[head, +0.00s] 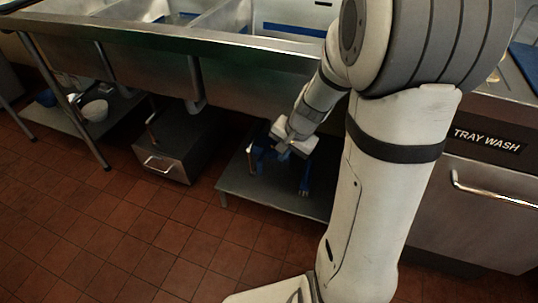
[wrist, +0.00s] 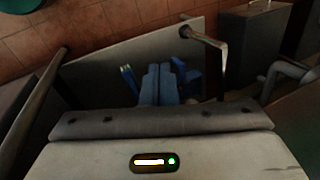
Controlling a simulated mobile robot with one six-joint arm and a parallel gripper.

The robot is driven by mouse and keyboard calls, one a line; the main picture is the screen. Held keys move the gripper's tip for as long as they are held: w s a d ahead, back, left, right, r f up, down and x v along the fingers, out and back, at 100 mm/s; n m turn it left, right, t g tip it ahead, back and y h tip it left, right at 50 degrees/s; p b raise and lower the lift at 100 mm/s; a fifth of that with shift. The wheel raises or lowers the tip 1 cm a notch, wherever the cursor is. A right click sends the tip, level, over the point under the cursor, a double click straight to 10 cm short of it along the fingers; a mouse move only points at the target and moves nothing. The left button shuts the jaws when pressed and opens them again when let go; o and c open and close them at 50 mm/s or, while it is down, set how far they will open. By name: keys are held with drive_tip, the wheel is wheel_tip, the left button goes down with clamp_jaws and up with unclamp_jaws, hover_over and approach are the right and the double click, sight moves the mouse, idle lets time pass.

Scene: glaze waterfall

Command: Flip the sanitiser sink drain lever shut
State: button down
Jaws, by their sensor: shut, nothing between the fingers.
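My gripper (head: 283,153) is low under the right part of the sink unit, above the lower shelf. In the wrist view its blue fingers (wrist: 158,83) are together with nothing between them. A bent metal rod (wrist: 221,65), which looks like a drain lever, shows just right of the fingers in the wrist view, apart from them. Its upper end runs behind my gripper body.
Blue items (head: 304,178) stand on the lower shelf (head: 262,196). A grey box (head: 170,155) sits left of the shelf, and a drain pipe (head: 197,88) hangs above it. A white bowl (head: 95,110) is far left. The tiled floor (head: 130,230) in front is clear.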

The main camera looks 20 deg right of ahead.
sight(253, 166)
drive_tip(key=shift+w+a+f+b, duration=0.7)
drive_tip(key=shift+w+a+f, duration=0.3)
drive_tip(key=shift+f, duration=0.5)
drive_tip(key=shift+w+a+f+b, duration=0.7)
drive_tip(key=shift+w+a+f, duration=0.2)
drive_tip(key=shift+f, duration=0.65)
drive_tip(key=shift+w+a+f+b, duration=0.7)
drive_tip(key=shift+w+a+f, duration=0.3)
drive_tip(key=shift+f, duration=0.5)
drive_tip(key=shift+d, duration=0.1)
drive_tip(key=shift+w+a+f, duration=0.15)
drive_tip(key=shift+w+a, duration=0.3)
